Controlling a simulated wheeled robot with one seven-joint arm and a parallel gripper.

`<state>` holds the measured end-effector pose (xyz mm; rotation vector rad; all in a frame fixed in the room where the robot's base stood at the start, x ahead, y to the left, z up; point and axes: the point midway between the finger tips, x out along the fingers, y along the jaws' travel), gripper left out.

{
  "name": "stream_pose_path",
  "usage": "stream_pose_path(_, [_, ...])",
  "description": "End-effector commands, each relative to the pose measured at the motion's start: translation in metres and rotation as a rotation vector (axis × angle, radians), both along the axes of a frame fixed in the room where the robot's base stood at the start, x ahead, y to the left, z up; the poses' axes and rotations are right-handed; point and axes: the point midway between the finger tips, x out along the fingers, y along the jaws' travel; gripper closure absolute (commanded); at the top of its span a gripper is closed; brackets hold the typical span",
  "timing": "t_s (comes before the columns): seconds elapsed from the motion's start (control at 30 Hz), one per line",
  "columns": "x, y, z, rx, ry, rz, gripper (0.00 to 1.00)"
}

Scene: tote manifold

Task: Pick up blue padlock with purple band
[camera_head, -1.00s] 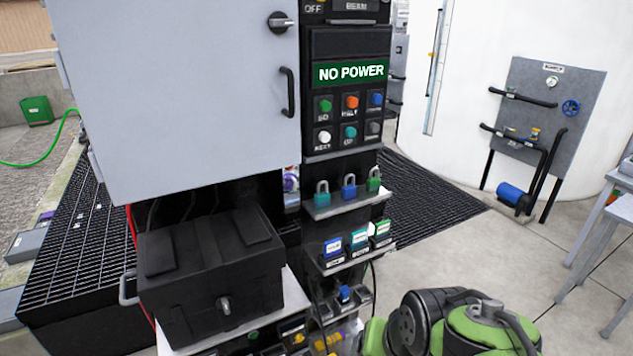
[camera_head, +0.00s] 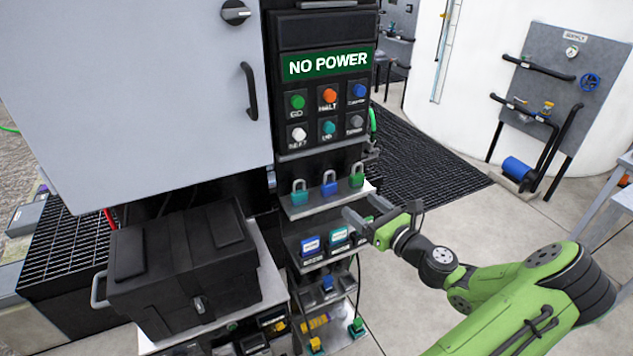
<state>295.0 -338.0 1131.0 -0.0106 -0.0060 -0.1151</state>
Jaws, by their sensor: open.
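A blue padlock (camera_head: 329,188) stands upright on the upper shelf of the control column, between a teal padlock (camera_head: 300,196) on its left and a green padlock (camera_head: 356,179) on its right. I cannot make out a purple band on the blue one at this size. My gripper (camera_head: 362,208) is open, with nothing seen between its fingers. It is in front of the column, to the lower right of the blue padlock and apart from it in the picture. It partly covers the labelled items on the shelf below.
Above the padlocks are several buttons and a "NO POWER" sign (camera_head: 328,64). A grey cabinet door (camera_head: 130,100) with a black handle hangs at left, above a black case (camera_head: 180,265). Labelled blocks (camera_head: 312,246) sit on the lower shelf. Open floor lies to the right.

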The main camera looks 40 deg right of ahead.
Motion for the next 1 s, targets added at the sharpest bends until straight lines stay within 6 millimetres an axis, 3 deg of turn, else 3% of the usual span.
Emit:
stream_pose_path(0.2, [0.056, -0.005, 0.0, -0.003, 0.0, 0.006, 0.25])
stream_pose_path(0.43, [0.087, -0.008, -0.001, -0.004, 0.003, 0.006, 0.25])
stream_pose_path(0.6, [0.119, -0.012, -0.002, -0.004, 0.004, 0.006, 0.25])
stream_pose_path(0.7, [0.129, -0.014, -0.002, -0.004, 0.003, 0.004, 0.25])
stream_pose_path(0.9, [0.13, -0.014, -0.003, -0.002, 0.005, 0.003, 0.25])
stream_pose_path(1.0, [0.13, -0.014, -0.003, -0.002, 0.005, 0.003, 0.38])
